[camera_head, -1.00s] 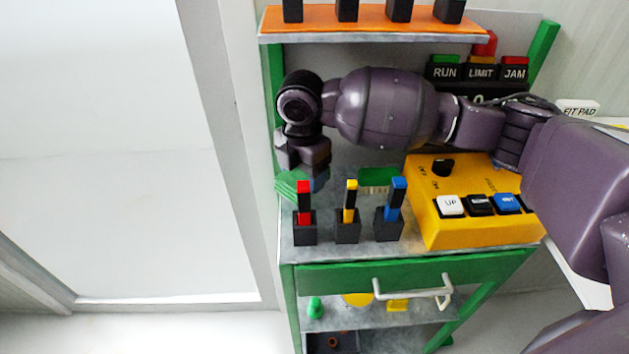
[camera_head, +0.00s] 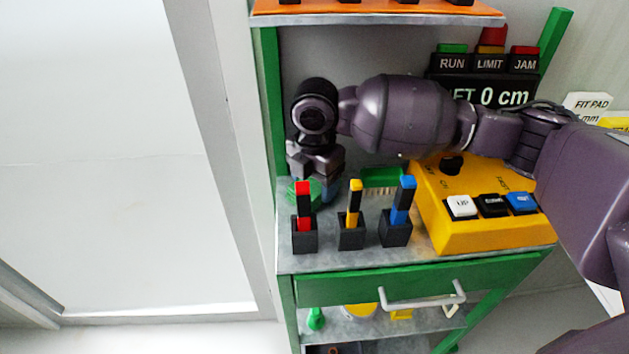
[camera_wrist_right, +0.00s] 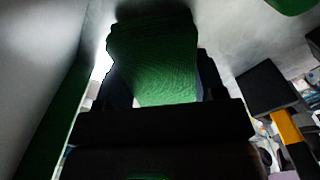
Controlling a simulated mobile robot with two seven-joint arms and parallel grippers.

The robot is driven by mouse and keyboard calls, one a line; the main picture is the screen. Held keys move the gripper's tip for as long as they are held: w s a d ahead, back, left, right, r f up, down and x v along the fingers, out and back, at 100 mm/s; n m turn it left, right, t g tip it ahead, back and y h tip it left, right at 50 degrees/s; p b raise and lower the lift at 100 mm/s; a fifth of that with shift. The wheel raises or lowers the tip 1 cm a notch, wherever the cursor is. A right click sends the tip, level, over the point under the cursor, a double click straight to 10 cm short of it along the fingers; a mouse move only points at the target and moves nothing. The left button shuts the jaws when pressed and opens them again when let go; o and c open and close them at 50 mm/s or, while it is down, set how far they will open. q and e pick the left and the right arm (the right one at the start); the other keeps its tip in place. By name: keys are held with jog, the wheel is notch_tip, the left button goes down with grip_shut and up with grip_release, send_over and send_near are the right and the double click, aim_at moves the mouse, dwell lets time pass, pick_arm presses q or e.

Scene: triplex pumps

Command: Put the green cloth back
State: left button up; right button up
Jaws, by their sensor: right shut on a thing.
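My right gripper (camera_head: 322,184) is shut on the green cloth (camera_head: 301,192) at the left end of the grey shelf, behind the red switch. In the right wrist view the cloth (camera_wrist_right: 155,62) sticks out flat between the dark fingers. In the head view the wrist and the red switch (camera_head: 303,203) hide part of the cloth. I cannot tell whether the cloth touches the shelf. My left gripper is not in view.
A yellow switch (camera_head: 354,203) and a blue switch (camera_head: 404,200) stand in a row with the red one. A green brush (camera_head: 382,178) lies behind them. A yellow button box (camera_head: 465,232) stands right. An orange shelf (camera_head: 380,8) is above.

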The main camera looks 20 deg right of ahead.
jog(key=shift+f, duration=0.1)
jog(key=o, duration=0.8)
jog(key=shift+o, duration=0.5)
notch_tip(320, 180, up, 7)
jog(key=shift+f+p, duration=0.1)
jog(key=shift+p, duration=0.75)
jog(key=shift+r, duration=0.5)
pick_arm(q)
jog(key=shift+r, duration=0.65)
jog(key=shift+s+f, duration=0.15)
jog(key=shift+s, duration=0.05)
